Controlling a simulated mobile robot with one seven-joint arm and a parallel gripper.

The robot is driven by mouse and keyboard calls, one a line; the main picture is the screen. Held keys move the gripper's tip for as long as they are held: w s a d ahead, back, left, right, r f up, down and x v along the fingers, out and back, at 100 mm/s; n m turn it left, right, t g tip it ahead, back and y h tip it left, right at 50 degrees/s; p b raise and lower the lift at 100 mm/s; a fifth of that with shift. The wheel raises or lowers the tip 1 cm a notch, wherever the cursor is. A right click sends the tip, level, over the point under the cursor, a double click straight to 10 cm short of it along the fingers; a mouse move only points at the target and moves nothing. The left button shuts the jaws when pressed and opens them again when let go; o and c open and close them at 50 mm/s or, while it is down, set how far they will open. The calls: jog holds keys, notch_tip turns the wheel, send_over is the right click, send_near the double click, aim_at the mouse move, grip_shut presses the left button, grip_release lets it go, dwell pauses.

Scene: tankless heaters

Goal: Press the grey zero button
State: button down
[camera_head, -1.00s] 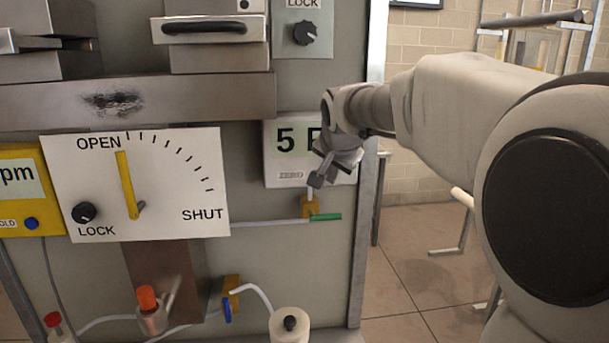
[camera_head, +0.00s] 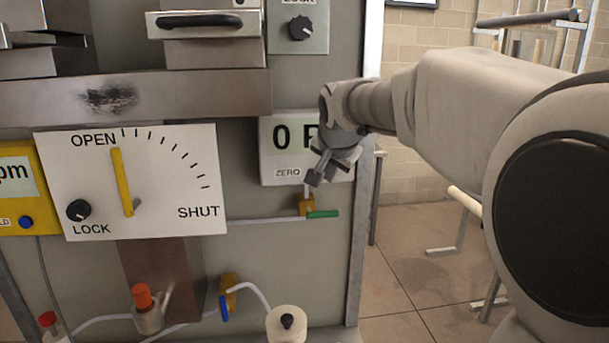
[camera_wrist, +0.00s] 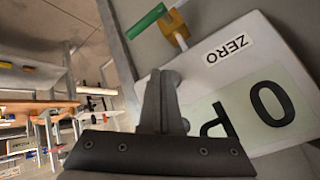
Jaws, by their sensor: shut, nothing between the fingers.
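The white display unit (camera_head: 268,165) is on the grey panel and reads "0 P", with the rest of the readout hidden by my gripper. Its "ZERO" label (camera_head: 287,172) is at the bottom and shows upside down in the wrist view (camera_wrist: 229,48). My gripper (camera_head: 314,179) is shut and empty, with its fingertips at the unit's lower part, right of the label. In the wrist view a small grey rounded shape (camera_wrist: 177,76) beside the fingertips looks like the zero button, mostly hidden. I cannot tell whether the fingers touch it.
A yellow fitting (camera_head: 306,205) with a green lever (camera_head: 322,214) is just below the unit. A white OPEN/SHUT dial plate (camera_head: 165,195) with a yellow pointer is to the left. A LOCK knob (camera_head: 300,28) is above.

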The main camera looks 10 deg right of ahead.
jog(key=s+b, duration=0.3)
jog(key=s, duration=0.3)
dwell(0.5)
dwell(1.0)
